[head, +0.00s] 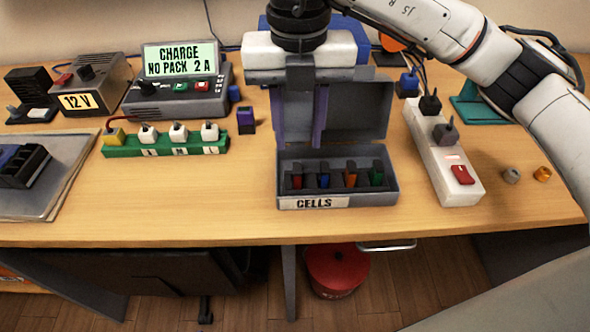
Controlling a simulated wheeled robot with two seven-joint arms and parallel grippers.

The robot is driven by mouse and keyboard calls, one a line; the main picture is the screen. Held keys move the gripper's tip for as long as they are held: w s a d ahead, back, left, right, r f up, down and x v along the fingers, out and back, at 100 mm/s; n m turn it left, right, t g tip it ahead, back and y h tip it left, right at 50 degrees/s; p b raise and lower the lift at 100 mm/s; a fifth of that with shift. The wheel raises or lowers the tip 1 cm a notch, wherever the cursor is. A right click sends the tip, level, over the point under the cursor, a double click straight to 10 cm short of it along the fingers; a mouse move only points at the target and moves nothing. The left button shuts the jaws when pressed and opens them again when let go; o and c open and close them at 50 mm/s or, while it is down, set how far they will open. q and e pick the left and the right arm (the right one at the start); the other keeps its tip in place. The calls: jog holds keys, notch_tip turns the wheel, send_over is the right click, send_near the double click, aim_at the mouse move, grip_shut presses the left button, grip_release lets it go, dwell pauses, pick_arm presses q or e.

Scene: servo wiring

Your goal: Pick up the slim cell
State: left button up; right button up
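The grey box labelled CELLS (338,204) stands open near the table's front edge, its lid (358,112) raised at the back. Several dark slim cells (324,179) stand in it in a row, with red, blue, orange and green marks. I cannot tell which is the slim cell. A dark block with a purple top (246,121) stands alone left of the box. My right gripper (300,146) points down in front of the lid, above the box's left half. Its two fingers are apart with nothing seen between them. My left gripper is not in view.
A green terminal strip (165,150) and a charger (180,101) reading "CHARGE NO PACK 2 A" stand left, beside a 12 V supply (95,85). A white power strip (457,182) stands right of the box. The table left of the box is clear in front.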

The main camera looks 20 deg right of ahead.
aim_at(298, 168)
jog(key=f, duration=0.5)
jog(key=s+f+p, duration=0.1)
jog(key=f, duration=0.1)
jog(key=shift+a+f, duration=0.2)
jog(key=shift+f, duration=0.1)
jog(key=shift+c, duration=0.5)
grip_shut()
